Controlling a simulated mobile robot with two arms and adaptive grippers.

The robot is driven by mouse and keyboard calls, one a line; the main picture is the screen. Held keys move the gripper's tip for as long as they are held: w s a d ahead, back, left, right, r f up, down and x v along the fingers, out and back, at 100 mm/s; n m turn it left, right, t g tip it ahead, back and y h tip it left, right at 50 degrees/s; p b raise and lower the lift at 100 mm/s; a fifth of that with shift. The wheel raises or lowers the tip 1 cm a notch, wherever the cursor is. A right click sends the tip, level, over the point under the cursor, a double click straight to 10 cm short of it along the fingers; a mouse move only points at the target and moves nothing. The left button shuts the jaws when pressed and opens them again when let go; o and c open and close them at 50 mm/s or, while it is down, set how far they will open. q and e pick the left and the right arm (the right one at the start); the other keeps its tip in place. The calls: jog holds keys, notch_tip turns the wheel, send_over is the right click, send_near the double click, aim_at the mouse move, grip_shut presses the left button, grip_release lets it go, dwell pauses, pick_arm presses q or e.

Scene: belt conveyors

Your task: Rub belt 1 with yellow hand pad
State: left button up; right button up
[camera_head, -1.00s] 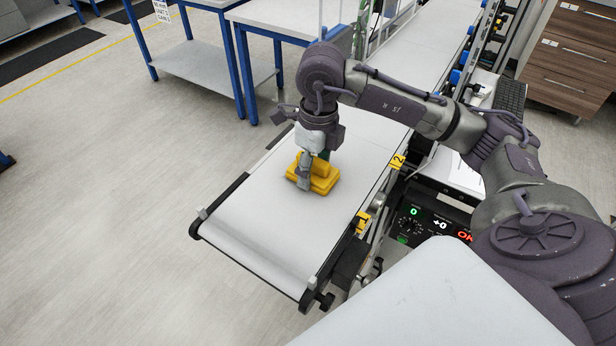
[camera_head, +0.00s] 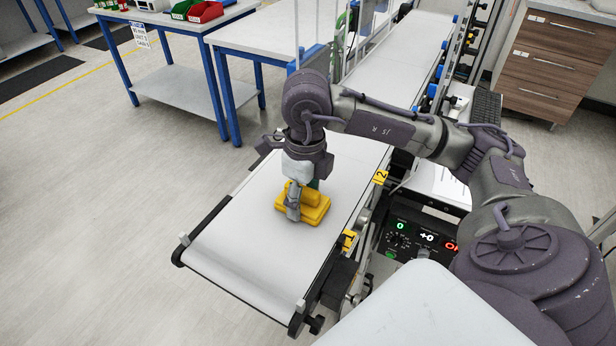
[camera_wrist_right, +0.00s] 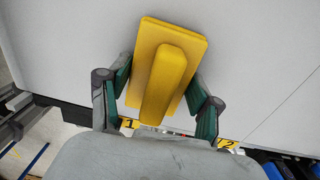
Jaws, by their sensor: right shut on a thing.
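The yellow hand pad (camera_head: 316,213) is a flat block with a raised ridge for a handle. It lies on or just over the white surface of belt 1 (camera_head: 236,245), around the middle of its width; any small gap below it cannot be told. My right gripper (camera_head: 293,203) points down from above and is shut on the pad's handle. In the right wrist view, the dark green-lined fingers (camera_wrist_right: 161,96) stand on both sides of the pad's ridge (camera_wrist_right: 165,82). My left gripper is not in view.
Yellow tags marked 1 (camera_head: 348,240) and 2 (camera_head: 380,177) sit on the belt's right edge. A control panel (camera_head: 418,237) with lit digits stands beside it. A farther conveyor (camera_head: 400,65) and a blue-legged table (camera_head: 262,36) lie beyond. The belt's near end is clear.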

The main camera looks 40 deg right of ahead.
aim_at(266, 259)
jog(key=shift+s+a, duration=0.2)
jog(key=shift+a, duration=0.45)
jog(key=shift+s+a+f, duration=0.1)
jog(key=shift+s+a, duration=0.15)
jog(key=shift+a, duration=0.35)
jog(key=shift+s+a+r, duration=0.1)
jog(key=shift+s+a, duration=0.2)
jog(key=shift+a, duration=0.3)
jog(key=shift+s+a+f, duration=0.1)
jog(key=shift+s+a, duration=0.15)
jog(key=shift+a, duration=0.35)
jog(key=shift+s+a, duration=0.45)
jog(key=shift+a, duration=0.7)
jog(key=shift+s+a, duration=0.5)
jog(key=shift+a, duration=0.6)
jog(key=shift+s+a, duration=0.45)
jog(key=shift+a, duration=0.7)
jog(key=shift+r+p, duration=1.75)
jog(key=shift+r, duration=1.35)
notch_tip(266, 259, up, 3)
jog(key=shift+p, duration=0.9)
